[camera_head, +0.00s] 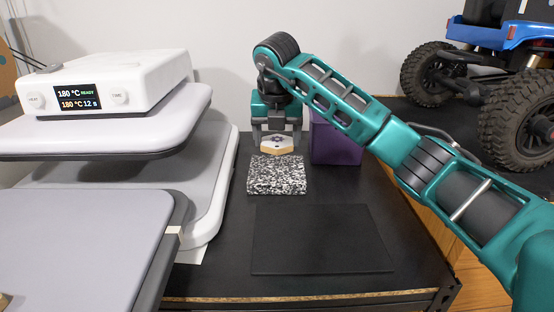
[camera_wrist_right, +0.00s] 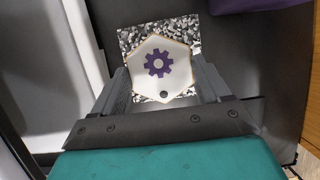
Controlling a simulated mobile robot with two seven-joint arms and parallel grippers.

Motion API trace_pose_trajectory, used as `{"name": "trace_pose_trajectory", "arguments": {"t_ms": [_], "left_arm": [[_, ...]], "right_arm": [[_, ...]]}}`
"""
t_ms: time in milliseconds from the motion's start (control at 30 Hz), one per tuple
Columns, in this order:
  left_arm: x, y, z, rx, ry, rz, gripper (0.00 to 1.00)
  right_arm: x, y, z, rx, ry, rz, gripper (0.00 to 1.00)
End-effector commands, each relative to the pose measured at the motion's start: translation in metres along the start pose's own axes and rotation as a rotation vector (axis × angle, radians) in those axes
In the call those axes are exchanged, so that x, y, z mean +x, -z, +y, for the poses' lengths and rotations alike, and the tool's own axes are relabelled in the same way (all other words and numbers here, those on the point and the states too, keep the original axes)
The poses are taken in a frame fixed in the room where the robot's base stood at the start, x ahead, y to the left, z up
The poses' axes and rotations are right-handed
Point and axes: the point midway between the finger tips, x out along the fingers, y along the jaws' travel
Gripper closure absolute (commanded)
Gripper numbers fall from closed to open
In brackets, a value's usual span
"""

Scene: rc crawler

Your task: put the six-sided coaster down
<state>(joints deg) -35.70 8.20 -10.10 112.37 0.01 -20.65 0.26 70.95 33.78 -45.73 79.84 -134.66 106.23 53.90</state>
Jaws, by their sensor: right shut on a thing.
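The six-sided coaster (camera_wrist_right: 178,62) is white with a purple gear print, a small dark hole near one corner and a tan edge. It also shows in the head view (camera_head: 279,146). My right gripper (camera_head: 278,142) is shut on it, with a finger on each side in the right wrist view (camera_wrist_right: 163,82). The coaster is over the rear part of a black-and-white speckled block (camera_head: 277,177). I cannot tell whether it touches the block. The left gripper is not in view.
A heat press (camera_head: 120,85) with a lit display stands at the left. A dark mat (camera_head: 320,240) lies in front of the block. A purple bin (camera_head: 335,140) stands behind at the right. A blue crawler (camera_head: 490,80) is at the far right.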

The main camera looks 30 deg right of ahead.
Motion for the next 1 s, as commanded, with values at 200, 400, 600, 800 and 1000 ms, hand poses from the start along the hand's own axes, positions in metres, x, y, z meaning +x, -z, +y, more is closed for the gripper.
{"name": "trace_pose_trajectory", "arguments": {"t_ms": [200,400,600,800,1000], "left_arm": [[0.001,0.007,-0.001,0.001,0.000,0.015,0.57],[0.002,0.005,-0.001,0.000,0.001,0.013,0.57],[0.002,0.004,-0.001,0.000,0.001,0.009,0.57],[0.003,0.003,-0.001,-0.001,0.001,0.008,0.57],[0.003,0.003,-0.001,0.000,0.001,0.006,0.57]], "right_arm": [[0.015,0.006,0.000,0.000,-0.001,-0.001,0.54],[0.042,0.018,0.000,0.000,0.001,0.002,0.54],[0.051,0.021,0.000,0.000,-0.001,-0.001,0.54],[0.053,0.021,0.000,-0.001,-0.001,-0.001,0.54],[0.052,0.021,0.000,-0.001,-0.001,-0.001,0.07]]}}
